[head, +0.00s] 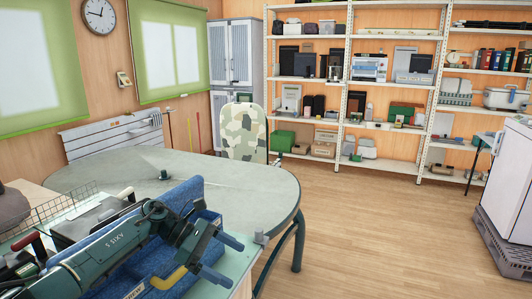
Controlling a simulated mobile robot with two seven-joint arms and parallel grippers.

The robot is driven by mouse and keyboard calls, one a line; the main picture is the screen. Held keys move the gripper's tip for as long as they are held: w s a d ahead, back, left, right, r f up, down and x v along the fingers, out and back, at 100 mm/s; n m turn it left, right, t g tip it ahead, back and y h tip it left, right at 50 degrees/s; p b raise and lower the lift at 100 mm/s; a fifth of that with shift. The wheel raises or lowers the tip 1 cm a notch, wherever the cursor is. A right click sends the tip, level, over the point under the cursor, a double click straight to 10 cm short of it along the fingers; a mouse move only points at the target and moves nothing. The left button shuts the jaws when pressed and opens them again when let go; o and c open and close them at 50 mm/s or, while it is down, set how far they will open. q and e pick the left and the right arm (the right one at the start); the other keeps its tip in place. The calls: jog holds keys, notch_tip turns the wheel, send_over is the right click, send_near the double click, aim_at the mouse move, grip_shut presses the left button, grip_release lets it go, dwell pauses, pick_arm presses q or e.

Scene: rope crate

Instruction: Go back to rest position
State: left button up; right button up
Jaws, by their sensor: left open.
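My left arm comes in from the lower left. Its gripper (233,263) is open, with its two blue-grey fingers apart and nothing seen between them. It is above or in front of a blue soft-looking crate (186,196), whose far wall rises behind the arm. I cannot tell whether the gripper touches the crate. A short yellow curved piece (170,279) shows just beside the lower finger; the arm hides much of the crate's inside. My right gripper is not in view.
The crate is on a pale green worktop (242,262). Behind it stands a grey round-ended table (250,185) with a small dark object (164,175). A wire basket (45,217) and clutter lie at left. Shelves (345,90) line the back; the wooden floor (385,230) at right is clear.

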pick_arm(q)
jog(key=s+d+f+n+t+h, duration=0.3)
jog(key=s+d+n+t, duration=0.15)
jog(key=n, duration=0.55)
jog(key=s+d+f+n+t+h, duration=0.25)
jog(key=d+n+t, duration=0.3)
jog(key=n, duration=0.55)
jog(key=s+a+f+n+t+y, duration=0.1)
jog(key=s+a+f+n+y, duration=0.6)
jog(key=n, duration=0.8)
jog(key=s+a+f+n+t+y, duration=0.1)
jog(key=s+a+f+n+y, duration=0.6)
jog(key=s+n, duration=0.6)
notch_tip(320, 180, down, 2)
jog(key=a+n, duration=0.2)
jog(key=n, duration=0.1)
jog(key=shift+s+f+n, duration=0.2)
jog(key=shift+s+n, duration=0.05)
jog(key=shift+n, duration=0.05)
jog(key=shift+c, duration=0.5)
